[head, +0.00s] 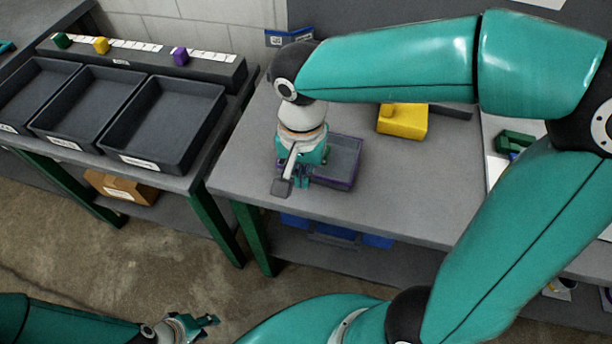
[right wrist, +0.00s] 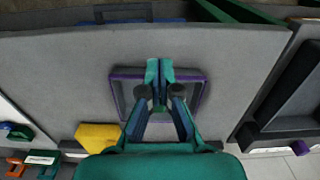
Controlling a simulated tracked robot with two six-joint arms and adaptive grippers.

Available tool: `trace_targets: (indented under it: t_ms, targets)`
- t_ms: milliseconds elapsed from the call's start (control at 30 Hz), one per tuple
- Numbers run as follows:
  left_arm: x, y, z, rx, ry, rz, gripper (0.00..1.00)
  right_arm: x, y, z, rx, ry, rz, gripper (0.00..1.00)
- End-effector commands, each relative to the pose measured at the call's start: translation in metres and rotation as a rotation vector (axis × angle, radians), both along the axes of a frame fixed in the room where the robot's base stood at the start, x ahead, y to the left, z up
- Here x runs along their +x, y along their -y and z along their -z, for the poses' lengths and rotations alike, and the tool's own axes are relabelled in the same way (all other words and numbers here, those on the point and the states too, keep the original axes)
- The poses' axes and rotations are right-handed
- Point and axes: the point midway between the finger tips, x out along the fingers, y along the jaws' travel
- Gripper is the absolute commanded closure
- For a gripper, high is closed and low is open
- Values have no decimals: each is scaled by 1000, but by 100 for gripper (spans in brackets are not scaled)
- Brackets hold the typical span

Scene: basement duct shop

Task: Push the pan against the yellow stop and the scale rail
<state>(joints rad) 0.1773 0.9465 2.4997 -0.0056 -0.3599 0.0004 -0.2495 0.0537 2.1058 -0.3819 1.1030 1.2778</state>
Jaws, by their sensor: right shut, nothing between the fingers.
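The pan (head: 346,158) is a shallow grey tray with a purple rim on the middle bench. My right gripper (head: 301,178) is shut and empty, pointing down at the pan's left part and hiding some of it. In the right wrist view, the closed fingertips (right wrist: 160,75) overlap the pan (right wrist: 203,97) near its upper rim; I cannot tell whether they touch. The yellow stop (head: 403,122) stands behind and right of the pan, apart from it. A dark bar (head: 452,112) beside the stop may be the scale rail; my arm hides part of it. My left gripper (head: 205,322) is low, off the bench; its opening is unclear.
The left bench holds several dark bins (head: 170,125) and a rail with white labels (head: 140,52) carrying green, yellow and purple blocks. Green parts (head: 512,143) lie at the right. Blue bins (head: 335,231) sit below. Bench surface between pan and stop is clear.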

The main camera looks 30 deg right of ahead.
Motion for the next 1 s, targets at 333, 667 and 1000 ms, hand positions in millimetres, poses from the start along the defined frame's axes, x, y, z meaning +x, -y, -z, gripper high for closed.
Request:
trace_targets:
  t_ms: [333,667,1000]
  targets:
    - [1,0,5,0,1,1,62,-7,8,67,0,-6,28,100]
    - [1,0,-7,0,1,1,62,14,33,86,1,-1,34,100]
    - [0,0,-8,0,1,1,62,20,40,87,1,0,30,100]
